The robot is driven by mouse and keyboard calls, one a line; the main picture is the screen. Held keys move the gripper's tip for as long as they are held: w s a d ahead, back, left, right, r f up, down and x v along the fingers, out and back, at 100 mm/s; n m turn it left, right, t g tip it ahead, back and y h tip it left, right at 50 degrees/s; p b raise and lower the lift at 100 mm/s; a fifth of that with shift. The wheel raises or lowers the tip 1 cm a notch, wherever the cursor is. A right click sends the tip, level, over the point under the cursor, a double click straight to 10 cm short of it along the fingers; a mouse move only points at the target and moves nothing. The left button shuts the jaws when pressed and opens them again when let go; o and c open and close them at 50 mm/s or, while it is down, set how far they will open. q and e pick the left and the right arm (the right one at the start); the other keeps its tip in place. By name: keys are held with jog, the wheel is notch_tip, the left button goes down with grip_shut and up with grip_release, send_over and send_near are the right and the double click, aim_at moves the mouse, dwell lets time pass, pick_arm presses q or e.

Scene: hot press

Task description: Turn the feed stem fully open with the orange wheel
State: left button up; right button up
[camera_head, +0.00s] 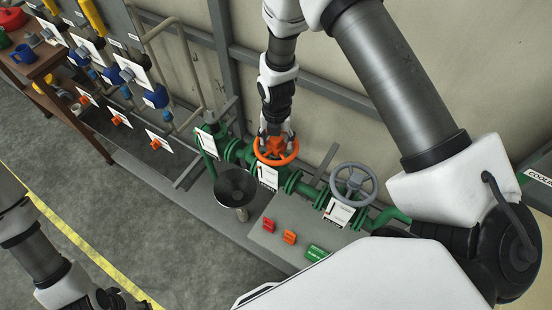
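The orange wheel (263,155) sits on a green pipe line near the middle of the head view. My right gripper (276,140) points down at the wheel from above, with its fingers at the wheel's hub and inner spokes. Its fingers partly cover the wheel, and I cannot tell how far apart they are or whether they grip it. The feed stem under the wheel is hidden. My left arm shows at the lower left, and its gripper (125,300) is only partly in view at the bottom edge.
A grey wheel (354,182) stands on the same green pipe to the right. Red and orange switches (289,237) lie on the grey panel in front. A wooden table (38,62) stands at the upper left.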

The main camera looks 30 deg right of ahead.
jog(key=m, duration=0.6)
jog(key=shift+m, duration=0.4)
jog(key=m, duration=0.6)
jog(key=shift+m, duration=0.4)
jog(key=m, duration=0.5)
jog(key=shift+m, duration=0.3)
jog(key=m, duration=0.5)
jog(key=shift+m, duration=0.4)
jog(key=c, duration=0.6)
jog(key=n, duration=0.5)
jog(key=shift+n, duration=1)
